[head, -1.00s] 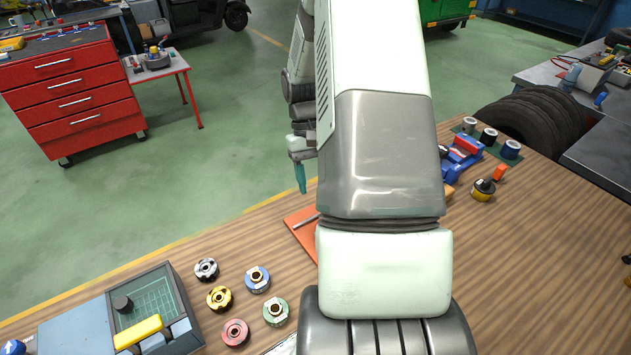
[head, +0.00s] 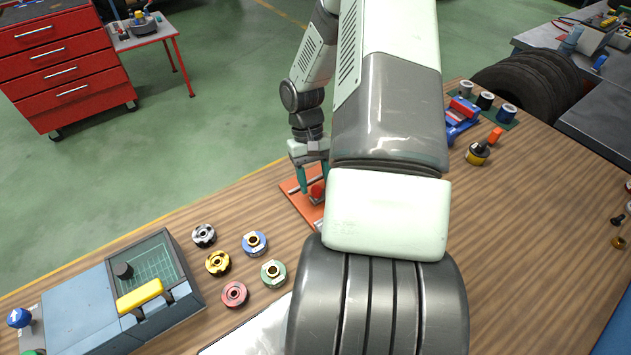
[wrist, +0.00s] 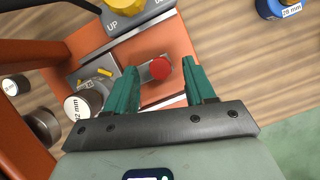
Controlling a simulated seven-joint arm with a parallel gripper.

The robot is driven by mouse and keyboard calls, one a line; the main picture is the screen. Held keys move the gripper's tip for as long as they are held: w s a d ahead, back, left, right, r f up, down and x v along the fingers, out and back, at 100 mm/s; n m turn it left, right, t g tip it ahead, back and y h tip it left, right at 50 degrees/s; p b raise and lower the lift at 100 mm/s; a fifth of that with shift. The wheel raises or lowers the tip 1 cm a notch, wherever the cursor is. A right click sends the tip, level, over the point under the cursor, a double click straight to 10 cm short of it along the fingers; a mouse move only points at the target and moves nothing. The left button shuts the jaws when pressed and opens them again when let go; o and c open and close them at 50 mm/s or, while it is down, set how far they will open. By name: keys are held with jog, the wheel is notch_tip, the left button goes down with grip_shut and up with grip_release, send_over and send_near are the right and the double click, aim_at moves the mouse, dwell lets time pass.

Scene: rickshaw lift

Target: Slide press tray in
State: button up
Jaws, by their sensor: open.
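The press's orange base (head: 293,187) lies on the bench behind my arm in the head view, with metal rails on it. In the wrist view the grey tray (wrist: 88,75) sits on the orange base (wrist: 178,45), with a red knob (wrist: 161,68) at its right end. The knob also shows in the head view (head: 317,191). My gripper (wrist: 160,66) is open, its teal fingers on either side of the red knob, with visible gaps. In the head view my gripper (head: 312,188) is down at the press. My arm hides most of the press there.
A white-faced cylinder marked in mm (wrist: 75,107) stands by the tray's left end. Orange press uprights (wrist: 25,145) are at the left, and a grey part marked UP (wrist: 112,18) is above. Several ring-shaped parts (head: 254,243) and a grey-blue box (head: 80,308) occupy the bench's left.

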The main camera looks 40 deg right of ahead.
jog(key=shift+s+f, duration=0.2)
jog(key=shift+f, duration=0.3)
grip_shut()
